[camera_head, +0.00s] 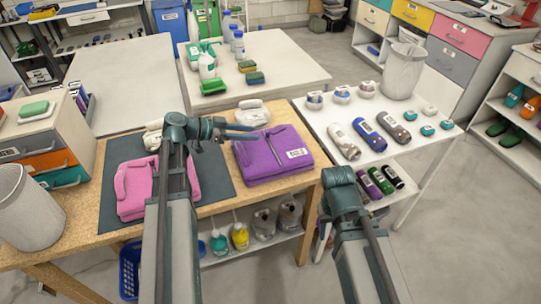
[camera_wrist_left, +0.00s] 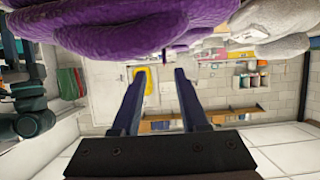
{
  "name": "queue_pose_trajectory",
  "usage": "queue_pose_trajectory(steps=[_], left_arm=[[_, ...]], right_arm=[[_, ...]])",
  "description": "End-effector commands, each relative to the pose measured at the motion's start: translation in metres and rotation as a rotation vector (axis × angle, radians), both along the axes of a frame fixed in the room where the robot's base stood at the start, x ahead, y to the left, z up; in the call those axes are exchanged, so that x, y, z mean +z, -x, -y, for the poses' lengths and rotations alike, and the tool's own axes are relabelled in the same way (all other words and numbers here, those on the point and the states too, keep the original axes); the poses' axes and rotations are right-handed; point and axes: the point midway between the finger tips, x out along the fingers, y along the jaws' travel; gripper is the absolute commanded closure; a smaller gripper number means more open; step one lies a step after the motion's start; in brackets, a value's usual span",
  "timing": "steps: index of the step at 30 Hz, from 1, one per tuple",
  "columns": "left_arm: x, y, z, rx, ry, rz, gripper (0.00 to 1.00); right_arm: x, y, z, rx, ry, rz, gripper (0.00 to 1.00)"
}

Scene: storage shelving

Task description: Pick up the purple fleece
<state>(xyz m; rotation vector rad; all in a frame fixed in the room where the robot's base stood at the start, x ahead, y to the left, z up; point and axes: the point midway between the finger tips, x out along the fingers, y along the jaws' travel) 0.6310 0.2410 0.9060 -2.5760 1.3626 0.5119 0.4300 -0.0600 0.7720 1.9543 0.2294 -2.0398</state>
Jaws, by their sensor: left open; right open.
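The purple fleece (camera_head: 272,158) lies folded, with a white label, on the right part of the wooden table. My left gripper (camera_head: 250,132) is open and empty at the fleece's back left edge, with its fingers pointing right. In the left wrist view the purple fleece (camera_wrist_left: 140,30) fills the top, close to the open fingers (camera_wrist_left: 158,72), and nothing is between them. My right arm stands at the table's right end, and its fingers cannot be made out.
A pink fleece (camera_head: 130,187) lies on the dark mat (camera_head: 216,178) left of the purple one. A pale folded item (camera_head: 252,113) lies just behind the purple fleece. A bin (camera_head: 22,210) stands at the far left.

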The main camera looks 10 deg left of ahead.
Motion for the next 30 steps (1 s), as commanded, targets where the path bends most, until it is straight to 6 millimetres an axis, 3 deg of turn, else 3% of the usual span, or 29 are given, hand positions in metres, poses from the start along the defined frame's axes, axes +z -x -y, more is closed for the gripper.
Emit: queue_pose_trajectory(steps=[11,18,22,29,30], left_arm=[[-0.007,-0.007,0.008,-0.001,0.0,0.0,0.56],[-0.026,-0.027,0.025,-0.002,0.0,-0.001,0.56],[-0.03,-0.034,0.037,-0.002,-0.001,0.0,0.56],[-0.028,-0.035,0.039,0.0,-0.001,-0.001,0.56],[-0.028,-0.035,0.039,0.0,-0.001,-0.001,0.63]], right_arm=[[-0.007,0.0,0.0,0.0,0.0,0.0,0.5],[-0.026,0.0,0.0,0.0,0.0,0.0,0.5],[-0.029,0.0,0.0,0.0,0.0,0.0,0.5],[-0.028,0.0,0.0,0.0,0.0,0.0,0.5],[-0.028,0.0,0.0,0.0,0.0,0.0,0.5]])
